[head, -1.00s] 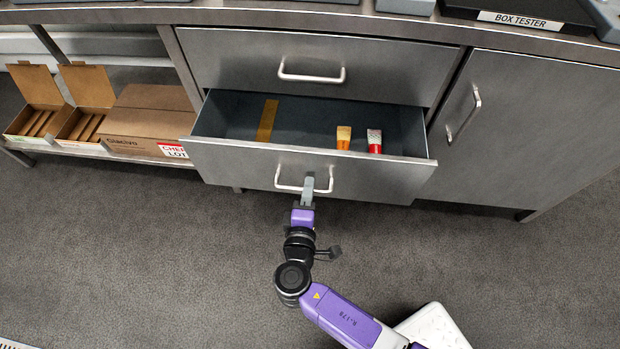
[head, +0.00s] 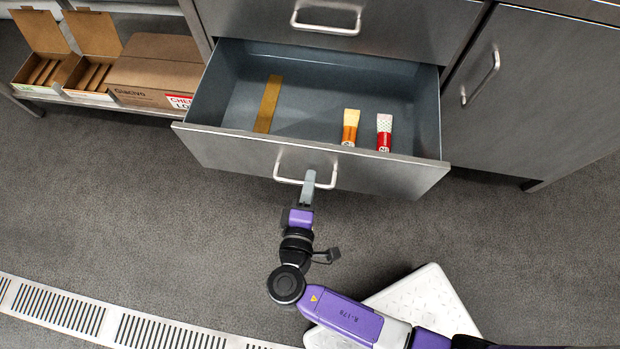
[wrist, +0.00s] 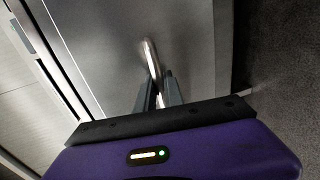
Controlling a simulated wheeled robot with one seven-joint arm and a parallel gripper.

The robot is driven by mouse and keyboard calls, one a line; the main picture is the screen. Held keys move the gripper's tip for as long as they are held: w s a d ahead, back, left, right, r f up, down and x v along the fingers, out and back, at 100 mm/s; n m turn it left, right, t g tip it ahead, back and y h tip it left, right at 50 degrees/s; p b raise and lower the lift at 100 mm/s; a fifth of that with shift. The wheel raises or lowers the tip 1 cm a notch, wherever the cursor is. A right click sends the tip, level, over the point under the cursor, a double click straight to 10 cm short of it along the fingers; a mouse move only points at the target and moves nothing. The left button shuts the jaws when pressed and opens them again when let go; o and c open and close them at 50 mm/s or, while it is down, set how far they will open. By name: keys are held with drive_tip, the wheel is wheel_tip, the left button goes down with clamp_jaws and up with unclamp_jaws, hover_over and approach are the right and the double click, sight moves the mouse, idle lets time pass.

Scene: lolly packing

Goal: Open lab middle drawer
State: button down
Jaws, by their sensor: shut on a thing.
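The open grey metal drawer (head: 400,174) sticks out of the cabinet in the head view, under another drawer that is shut. Its bar handle (head: 331,178) is on the front panel. My gripper (head: 308,178) is shut on the middle of this handle. In the wrist view the handle (wrist: 151,58) runs up from between the fingers of my gripper (wrist: 158,92). Inside the drawer lie a yellow-brown strip (head: 268,104), an orange tube (head: 350,127) and a red tube (head: 384,132).
A shut upper drawer (head: 400,22) and a cabinet door (head: 530,90) flank the open drawer. Cardboard boxes (head: 150,70) stand on a low shelf at the left.

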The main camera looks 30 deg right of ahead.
drive_tip(key=c, duration=1.5)
unclamp_jaws()
drive_tip(key=shift+o, duration=0.2)
drive_tip(key=v, duration=0.7)
drive_tip(key=shift+s+a+p, duration=0.25)
drive_tip(key=shift+s+p, duration=0.1)
drive_tip(key=shift+p, duration=0.05)
